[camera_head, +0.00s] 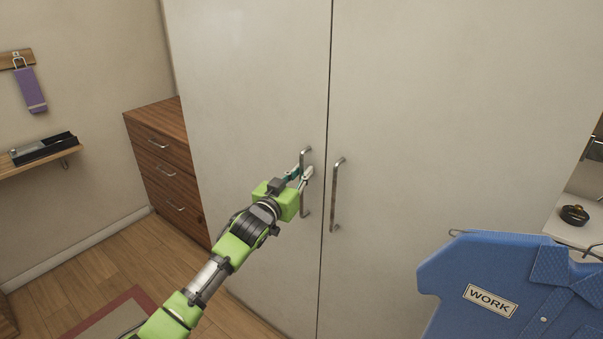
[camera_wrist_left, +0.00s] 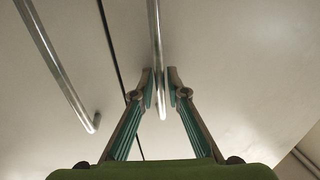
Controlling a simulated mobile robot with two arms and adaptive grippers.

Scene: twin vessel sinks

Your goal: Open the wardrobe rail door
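The tall pale wardrobe has a left door (camera_head: 245,75) and a right door (camera_head: 440,110), both shut, with a thin dark seam between them. Each has a vertical metal bar handle by the seam: the left door's handle (camera_head: 304,208) and the right door's handle (camera_head: 336,195). My left gripper (camera_head: 301,173) is at the left door's handle. In the left wrist view its fingers (camera_wrist_left: 160,85) are drawn in closely on either side of that handle (camera_wrist_left: 155,35), which passes between the tips. The right door's handle (camera_wrist_left: 58,65) stands clear of them. My right gripper is out of view.
A blue shirt (camera_head: 450,275) with a WORK label hangs on a hanger at the lower right, in front of the right door. A wooden drawer chest (camera_head: 165,170) stands left of the wardrobe. Wooden floor (camera_head: 110,265) with a rug is open at the lower left.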

